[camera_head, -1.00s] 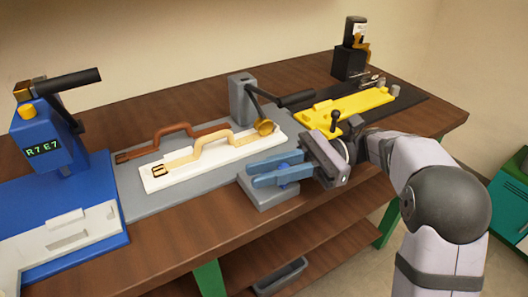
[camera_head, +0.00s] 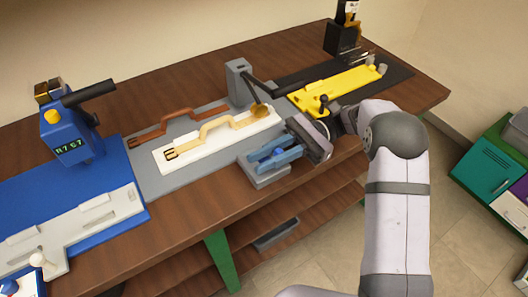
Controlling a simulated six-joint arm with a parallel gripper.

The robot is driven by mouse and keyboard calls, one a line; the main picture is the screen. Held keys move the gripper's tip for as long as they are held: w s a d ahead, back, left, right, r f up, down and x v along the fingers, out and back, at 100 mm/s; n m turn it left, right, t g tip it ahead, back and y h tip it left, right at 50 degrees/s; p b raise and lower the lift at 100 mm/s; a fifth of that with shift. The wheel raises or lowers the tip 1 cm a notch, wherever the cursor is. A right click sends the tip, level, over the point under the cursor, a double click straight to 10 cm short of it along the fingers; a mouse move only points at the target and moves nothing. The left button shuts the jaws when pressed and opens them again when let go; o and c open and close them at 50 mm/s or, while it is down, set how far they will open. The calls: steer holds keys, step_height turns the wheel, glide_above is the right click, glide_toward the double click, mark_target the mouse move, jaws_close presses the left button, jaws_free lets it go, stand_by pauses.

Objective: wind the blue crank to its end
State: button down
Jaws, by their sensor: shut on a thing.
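My gripper (camera_head: 279,153) is at the front edge of the bench, over a small grey block (camera_head: 265,177). Its two blue-grey fingers point left and are shut around the rounded blue knob of the blue crank (camera_head: 278,152). The knob shows between the fingers. The rest of the crank is hidden by the fingers and the block, so its angle cannot be told.
A white plate with a tan strap (camera_head: 215,128) lies just behind, with a brown strap (camera_head: 165,128) beyond it. A grey post with a black lever (camera_head: 240,85) and a yellow fixture (camera_head: 345,85) stand behind my gripper. A blue station (camera_head: 72,135) is at left.

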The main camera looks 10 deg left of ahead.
stand_by(0.3)
steer(key=c, duration=1.6)
jaws_free()
step_height(320, 180, up, 10)
steer(key=p, duration=1)
